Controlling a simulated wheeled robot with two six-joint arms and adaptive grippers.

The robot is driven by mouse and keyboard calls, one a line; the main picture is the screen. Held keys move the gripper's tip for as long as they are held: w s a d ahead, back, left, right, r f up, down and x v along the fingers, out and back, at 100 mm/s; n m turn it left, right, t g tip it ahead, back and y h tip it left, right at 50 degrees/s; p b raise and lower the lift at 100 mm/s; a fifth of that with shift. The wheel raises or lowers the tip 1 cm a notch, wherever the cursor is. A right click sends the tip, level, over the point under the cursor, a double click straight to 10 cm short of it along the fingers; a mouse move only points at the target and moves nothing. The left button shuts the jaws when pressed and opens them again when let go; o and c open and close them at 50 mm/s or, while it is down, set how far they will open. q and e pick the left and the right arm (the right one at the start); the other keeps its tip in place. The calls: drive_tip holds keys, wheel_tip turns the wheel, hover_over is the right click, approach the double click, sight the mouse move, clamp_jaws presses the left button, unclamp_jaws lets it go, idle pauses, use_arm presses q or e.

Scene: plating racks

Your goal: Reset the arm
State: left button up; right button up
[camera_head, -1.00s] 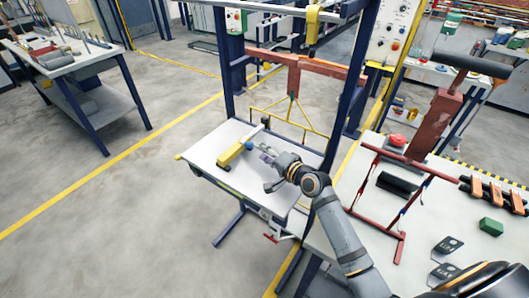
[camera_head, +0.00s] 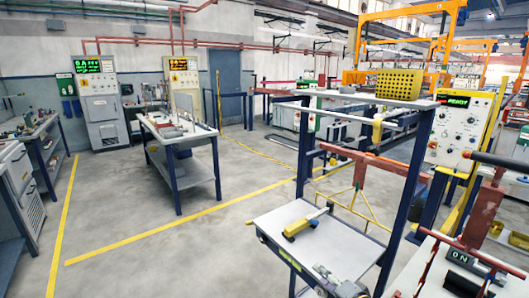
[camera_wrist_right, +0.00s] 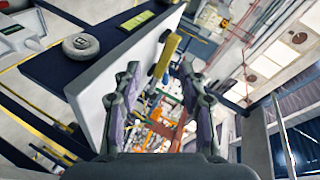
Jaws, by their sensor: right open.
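My right gripper (camera_head: 328,276) shows at the bottom of the head view, over the near part of a white-topped stand (camera_head: 350,240). In the right wrist view my right gripper (camera_wrist_right: 160,92) has its two fingers spread apart with nothing held between them. A yellow piece, likely the same tool, shows past the fingers in the wrist view (camera_wrist_right: 166,55). My left gripper is in neither view.
A blue frame (camera_head: 412,170) rises around the stand, with a red bar (camera_head: 365,160) and yellow wire hanger (camera_head: 357,200) inside. A bench with a red rack (camera_head: 470,250) is at the right. A workbench (camera_head: 180,132) stands at the back left. Open floor lies left of the stand.

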drive_tip(key=s+d+f+n+g+h, duration=0.2)
drive_tip(key=s+f+n+g, duration=0.1)
drive_tip(key=s, duration=0.6)
drive_tip(key=s+d+f+n+g+h, duration=0.2)
drive_tip(key=s+d+f+n+g, duration=0.15)
drive_tip(key=s, duration=0.55)
drive_tip(key=s+d+f+n+g+h, duration=0.2)
drive_tip(key=s+f+n+g+h, duration=0.15)
drive_tip(key=s, duration=0.45)
drive_tip(key=s+d+f+g+y, duration=0.1)
drive_tip(key=s+f, duration=0.1)
drive_tip(key=f, duration=1.2)
drive_tip(key=s+d+f, duration=0.1)
drive_tip(key=f, duration=1.3)
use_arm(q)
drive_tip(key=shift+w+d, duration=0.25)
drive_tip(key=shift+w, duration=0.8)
use_arm(e)
drive_tip(key=s+d+f+g, duration=0.1)
drive_tip(key=s+f, duration=1.3)
drive_tip(key=s, duration=0.4)
drive_tip(key=shift+f, duration=0.2)
drive_tip(key=shift+d, duration=0.1)
